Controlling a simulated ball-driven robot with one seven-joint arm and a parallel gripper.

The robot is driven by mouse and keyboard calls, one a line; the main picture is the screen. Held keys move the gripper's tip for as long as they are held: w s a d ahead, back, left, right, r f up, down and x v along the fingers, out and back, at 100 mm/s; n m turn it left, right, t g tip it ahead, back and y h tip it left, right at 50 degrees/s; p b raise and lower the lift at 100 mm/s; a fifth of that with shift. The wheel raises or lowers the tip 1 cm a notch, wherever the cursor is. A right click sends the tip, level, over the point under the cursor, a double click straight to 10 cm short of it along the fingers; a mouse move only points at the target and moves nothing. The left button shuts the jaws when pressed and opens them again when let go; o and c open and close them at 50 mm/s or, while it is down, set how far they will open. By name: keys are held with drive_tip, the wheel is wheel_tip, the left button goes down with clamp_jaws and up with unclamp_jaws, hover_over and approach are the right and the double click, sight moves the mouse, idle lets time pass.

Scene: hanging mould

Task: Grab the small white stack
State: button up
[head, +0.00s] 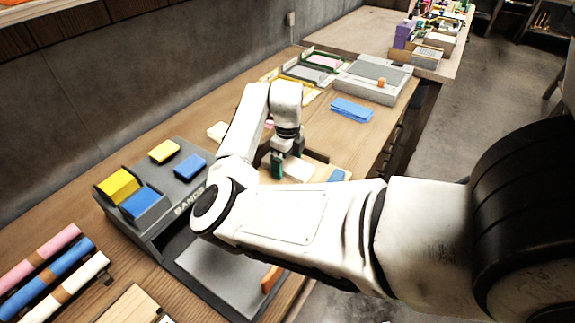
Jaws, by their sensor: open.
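A small white stack (298,170) lies on the worktop in the middle of the head view, just under and in front of my gripper. My gripper (287,160) points down and its jaws are open, with dark green fingers. One finger stands at the left side of the white stack. I cannot tell from this angle whether the fingers touch the stack. My own arm hides part of the area around it. A small cream piece (217,131) lies farther left, behind my arm.
A grey bands box (180,215) with yellow and blue stacks stands left. Blue sheets (352,110) and a grey device (372,80) lie beyond my gripper. Pink, blue and white rolls (55,275) lie front left. A blue piece (337,175) lies right of the white stack.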

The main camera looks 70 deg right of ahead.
drive_tip(key=shift+c, duration=0.4)
drive_tip(key=c, duration=1.1)
drive_tip(key=shift+o, duration=0.2)
drive_tip(key=shift+r, duration=0.1)
